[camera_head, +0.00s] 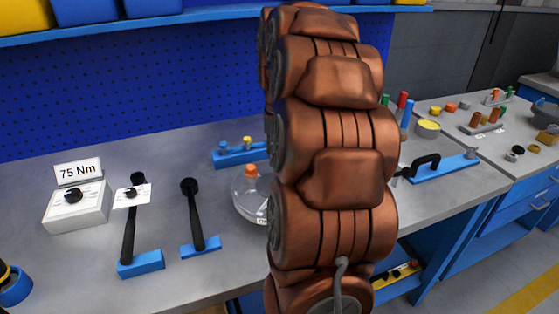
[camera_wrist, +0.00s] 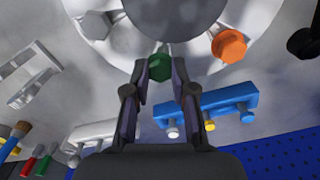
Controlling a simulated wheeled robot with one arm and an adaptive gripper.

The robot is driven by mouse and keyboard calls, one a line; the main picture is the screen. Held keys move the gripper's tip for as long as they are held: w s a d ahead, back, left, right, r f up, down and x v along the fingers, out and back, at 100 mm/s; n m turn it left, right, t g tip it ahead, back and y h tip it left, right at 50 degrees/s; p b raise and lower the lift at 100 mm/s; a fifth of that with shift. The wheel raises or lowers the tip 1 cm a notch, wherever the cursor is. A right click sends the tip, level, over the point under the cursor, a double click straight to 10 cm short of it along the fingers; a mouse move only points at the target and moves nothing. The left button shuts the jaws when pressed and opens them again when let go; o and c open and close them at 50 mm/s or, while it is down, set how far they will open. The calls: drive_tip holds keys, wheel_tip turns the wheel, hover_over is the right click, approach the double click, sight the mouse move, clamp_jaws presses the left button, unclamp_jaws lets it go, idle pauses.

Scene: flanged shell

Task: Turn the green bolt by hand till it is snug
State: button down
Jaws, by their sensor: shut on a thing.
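In the wrist view my gripper (camera_wrist: 160,76) is shut on the green bolt (camera_wrist: 160,60), with one finger on each side of its head. The bolt sits at the edge of the round grey flanged shell (camera_wrist: 130,65). An orange bolt (camera_wrist: 229,45) is in the flange to the right, and a grey bolt (camera_wrist: 96,25) is to the left. In the head view my copper arm hides my gripper and the green bolt. The shell's left edge (camera_head: 248,205) and the orange bolt (camera_head: 251,170) show beside the arm.
A blue holder (camera_head: 240,156) with bolts stands behind the shell. Two black-handled tools (camera_head: 129,235) (camera_head: 196,222) lie at left near a box with a 75 Nm sign (camera_head: 77,170). A blue bar with a black handle (camera_head: 440,168) lies at right.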

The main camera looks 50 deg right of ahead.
drive_tip(key=shift+w+r+m, duration=0.1)
drive_tip(key=shift+r+m, duration=0.05)
drive_tip(key=shift+m, duration=0.95)
drive_tip(key=shift+b, duration=0.3)
drive_tip(key=c, duration=1)
unclamp_jaws()
drive_tip(key=shift+o, duration=0.2)
wheel_tip(320, 180, up, 12)
drive_tip(key=shift+a, duration=0.1)
